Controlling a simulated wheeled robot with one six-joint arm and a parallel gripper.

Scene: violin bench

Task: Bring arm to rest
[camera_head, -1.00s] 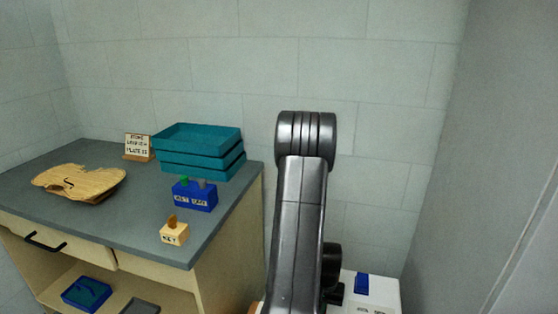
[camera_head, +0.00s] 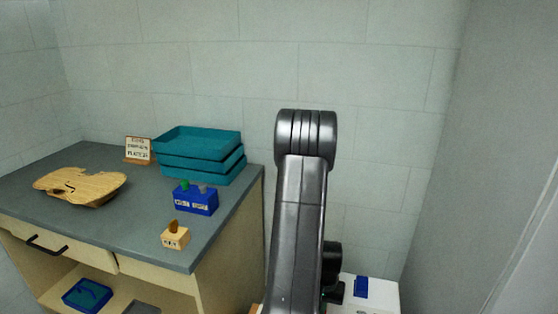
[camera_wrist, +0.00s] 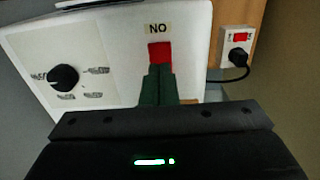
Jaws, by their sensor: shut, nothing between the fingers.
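My arm (camera_head: 303,200) stands folded in the middle of the head view, with its rounded grey joint at the top. My gripper (camera_wrist: 159,72) shows in the wrist view as two dark green fingers pressed together with nothing between them. The fingertips overlap the lower edge of a red block (camera_wrist: 159,52) under a "NO" label (camera_wrist: 157,29) on a white panel (camera_wrist: 112,30). I cannot tell whether they touch it. In the head view the gripper cannot be made out.
A grey-topped bench (camera_head: 130,222) stands left, with a violin plate (camera_head: 82,187), teal trays (camera_head: 200,167), a blue box (camera_head: 196,202) and a small wooden block (camera_head: 175,238). A black knob (camera_wrist: 64,77) and a plugged socket (camera_wrist: 237,45) show in the wrist view. A wall closes the right.

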